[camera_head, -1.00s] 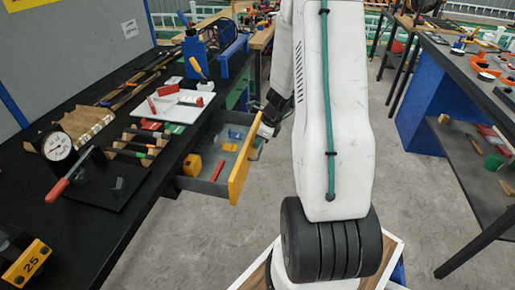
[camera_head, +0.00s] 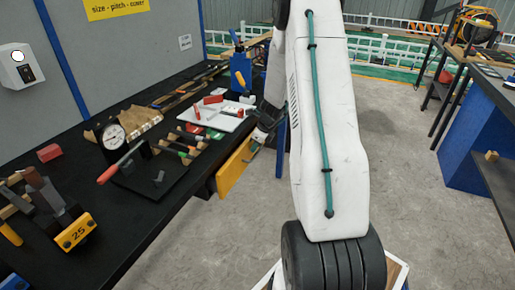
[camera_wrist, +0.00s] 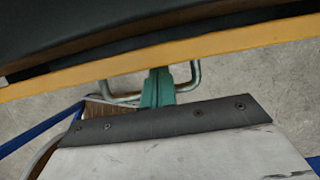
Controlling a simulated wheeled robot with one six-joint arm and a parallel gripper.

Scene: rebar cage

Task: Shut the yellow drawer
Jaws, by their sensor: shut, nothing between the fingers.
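The yellow drawer (camera_head: 237,168) is at the right edge of the black workbench in the head view, its front close to the bench side. Its inside is not visible there; I cannot tell whether a small gap is left. In the wrist view the yellow drawer front (camera_wrist: 215,50) runs as a slanted band below the dark bench top, with a metal bar handle (camera_wrist: 194,75) on it. My gripper (camera_wrist: 157,78) is shut and empty, its green fingers at the front between the handle's two legs. In the head view my gripper (camera_head: 262,133) is partly hidden at the drawer's far end.
The black workbench (camera_head: 150,225) carries a dial gauge (camera_head: 111,136), a white tray (camera_head: 222,112), a blue bottle (camera_head: 240,72) and several tools. Grey floor (camera_head: 225,245) is free in front of the drawer. Another table with a blue side panel (camera_head: 475,150) stands at right.

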